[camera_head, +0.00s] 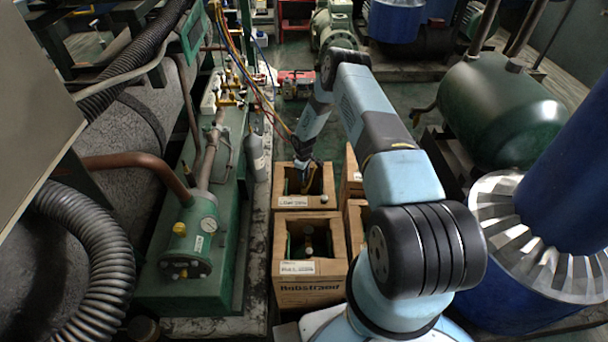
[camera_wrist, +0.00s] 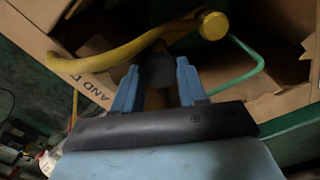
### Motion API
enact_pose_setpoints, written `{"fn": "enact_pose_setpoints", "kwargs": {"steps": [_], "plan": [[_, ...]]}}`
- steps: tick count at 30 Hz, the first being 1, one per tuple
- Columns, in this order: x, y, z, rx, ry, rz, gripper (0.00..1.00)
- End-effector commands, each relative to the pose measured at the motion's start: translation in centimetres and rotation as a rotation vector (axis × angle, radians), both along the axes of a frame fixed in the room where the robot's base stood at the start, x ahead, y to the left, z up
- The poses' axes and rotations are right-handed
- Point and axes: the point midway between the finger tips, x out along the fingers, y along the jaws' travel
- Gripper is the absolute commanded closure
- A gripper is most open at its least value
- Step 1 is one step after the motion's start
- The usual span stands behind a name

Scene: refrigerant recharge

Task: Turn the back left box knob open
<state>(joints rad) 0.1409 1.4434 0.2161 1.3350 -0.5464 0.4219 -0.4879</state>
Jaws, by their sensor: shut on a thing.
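The back left box (camera_head: 291,202) is an open cardboard box with a white label, in the middle of the camera_head view. My gripper (camera_head: 303,180) reaches down into its opening, so the camera_head view hides most of the inside. In the wrist view my gripper (camera_wrist: 156,88) has its two blue fingers on either side of a dark and brownish piece, the knob (camera_wrist: 156,98), and is shut on it. The knob's shape and turn angle are hard to make out. A yellow hose (camera_wrist: 120,54) with a round yellow end (camera_wrist: 214,26) crosses just beyond the fingertips.
A green wire loop (camera_wrist: 255,66) stands right of the fingers. A front box (camera_head: 308,292) holds a green cylinder. More boxes (camera_head: 354,180) stand to the right. Green machinery (camera_head: 185,245) lies at left.

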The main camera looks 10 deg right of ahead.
Motion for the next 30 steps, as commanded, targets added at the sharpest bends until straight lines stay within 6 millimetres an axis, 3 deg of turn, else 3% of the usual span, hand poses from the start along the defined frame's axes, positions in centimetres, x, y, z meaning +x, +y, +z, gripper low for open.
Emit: {"fn": "enact_pose_setpoints", "kwargs": {"steps": [18,30], "plan": [[-0.07,0.02,0.00,0.001,0.001,0.557,0.89],[-0.09,-0.03,0.00,0.001,0.000,0.762,0.89]]}}
